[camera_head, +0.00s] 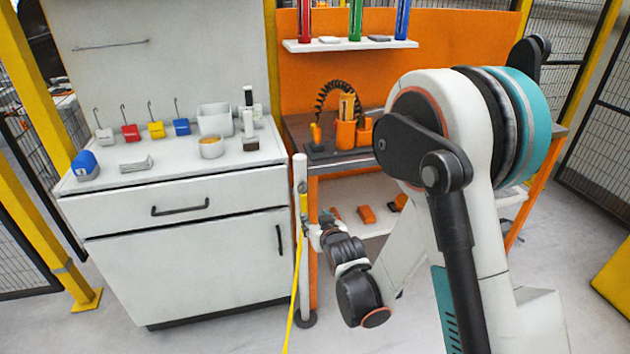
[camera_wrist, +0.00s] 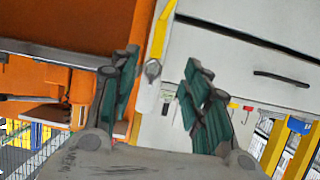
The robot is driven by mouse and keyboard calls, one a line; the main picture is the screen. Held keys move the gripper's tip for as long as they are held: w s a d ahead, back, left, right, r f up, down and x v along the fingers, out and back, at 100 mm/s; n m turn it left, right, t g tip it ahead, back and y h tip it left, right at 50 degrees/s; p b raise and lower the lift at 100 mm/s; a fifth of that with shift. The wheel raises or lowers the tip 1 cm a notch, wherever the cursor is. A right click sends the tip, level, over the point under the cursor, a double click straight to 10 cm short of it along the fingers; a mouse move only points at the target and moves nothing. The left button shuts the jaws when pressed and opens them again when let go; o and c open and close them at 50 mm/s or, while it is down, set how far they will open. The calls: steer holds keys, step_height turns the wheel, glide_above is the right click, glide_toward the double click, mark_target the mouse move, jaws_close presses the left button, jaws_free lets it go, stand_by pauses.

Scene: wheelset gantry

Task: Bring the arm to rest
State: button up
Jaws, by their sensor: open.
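My arm reaches down from the right in the camera_head view, with its elbow high in front of the orange bench. My gripper (camera_head: 326,222) is low, close to the white post (camera_head: 300,180) between the cabinet and the bench. In the wrist view my gripper (camera_wrist: 160,85) has its two green-padded fingers spread apart, with nothing held between them. The post with its yellow strap (camera_wrist: 162,32) and a small grey fitting (camera_wrist: 152,71) shows beyond the gap. I cannot tell how far the fingertips are from the post.
The orange bench (camera_head: 292,215) behind my arm has a tool holder (camera_head: 346,134) and a lower shelf with orange pieces. Mesh fencing (camera_head: 598,130) stands right. Floor in front is clear.

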steer(key=s+d+r+m+g+h, duration=0.2)
steer(key=s+d+r, duration=0.95)
steer(key=r, duration=0.25)
steer(key=s+d+r+g, duration=0.1)
steer(key=s+d, duration=0.2)
steer(key=s, duration=0.4)
steer(key=s+d+g+h, duration=0.1)
steer(key=s+d, duration=0.1)
steer(key=s, duration=0.5)
steer(key=s+d+r+m+g, duration=0.1)
steer(key=s+d, duration=0.2)
steer(key=s, duration=0.4)
steer(key=shift+s+d+r+g+h, duration=0.2)
steer(key=shift+d+r+g+h, duration=0.1)
steer(key=shift+r, duration=0.05)
